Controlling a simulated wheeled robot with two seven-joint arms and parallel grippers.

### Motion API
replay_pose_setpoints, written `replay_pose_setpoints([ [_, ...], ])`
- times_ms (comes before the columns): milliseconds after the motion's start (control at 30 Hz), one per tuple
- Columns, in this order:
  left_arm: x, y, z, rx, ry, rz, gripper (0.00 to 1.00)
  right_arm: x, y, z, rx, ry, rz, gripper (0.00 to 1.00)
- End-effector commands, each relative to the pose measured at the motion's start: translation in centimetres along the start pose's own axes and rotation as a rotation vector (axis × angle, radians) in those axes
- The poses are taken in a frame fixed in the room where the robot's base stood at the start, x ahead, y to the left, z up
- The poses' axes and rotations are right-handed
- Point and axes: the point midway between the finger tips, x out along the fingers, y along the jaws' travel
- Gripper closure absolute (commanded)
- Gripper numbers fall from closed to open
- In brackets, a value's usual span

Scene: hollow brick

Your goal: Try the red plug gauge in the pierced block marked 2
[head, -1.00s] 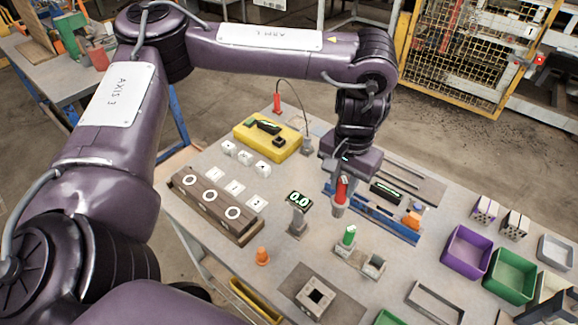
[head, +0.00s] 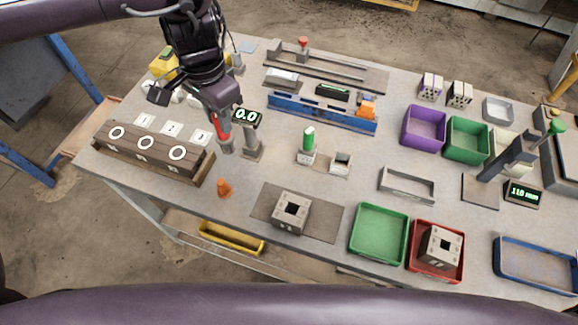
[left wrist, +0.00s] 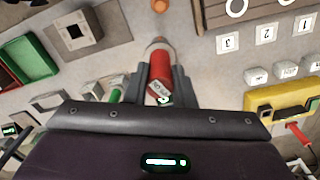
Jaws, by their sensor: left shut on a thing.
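My left gripper (head: 220,116) is shut on the red plug gauge (head: 222,129), which hangs with its grey end down. The gauge also shows between the fingers in the left wrist view (left wrist: 158,67). A brown row of three pierced blocks (head: 148,154), each with a white-ringed hole, lies left of the gauge. White cards stand behind it; the middle card (left wrist: 267,33) reads 2 in the left wrist view. The middle block (head: 146,142) lines up roughly with that card. The gauge is to the right of the row, apart from its holes. My right gripper is not in view.
A 0.0 display on a post (head: 251,150) stands close right of the gauge. An orange cone (head: 224,188) is in front. A green gauge (head: 308,140) stands in a holder, and a square-holed block (head: 291,212) lies on a mat. Trays fill the right side.

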Motion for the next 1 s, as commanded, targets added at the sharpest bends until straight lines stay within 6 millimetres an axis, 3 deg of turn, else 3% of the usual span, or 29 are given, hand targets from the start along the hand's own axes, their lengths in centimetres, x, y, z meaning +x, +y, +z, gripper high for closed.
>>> replay_pose_setpoints([
  [33, 0.8, 1.1, -0.6, 0.16, 0.002, -0.003, 1.0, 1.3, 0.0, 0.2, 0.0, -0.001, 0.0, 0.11],
  [300, 0.3, 6.7, -2.2, 1.064, 0.0, -0.004, 1.0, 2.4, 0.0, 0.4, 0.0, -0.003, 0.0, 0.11],
  [700, 0.6, 14.3, -2.1, 2.392, -0.004, -0.002, 1.0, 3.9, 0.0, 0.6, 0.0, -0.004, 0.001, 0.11],
  [900, 1.0, 16.8, -1.4, 2.869, -0.002, -0.001, 1.0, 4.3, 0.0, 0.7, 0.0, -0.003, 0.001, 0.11],
  [1000, 1.1, 17.4, -1.2, 3.001, -0.001, -0.002, 1.0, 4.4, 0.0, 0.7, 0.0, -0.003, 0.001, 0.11],
])
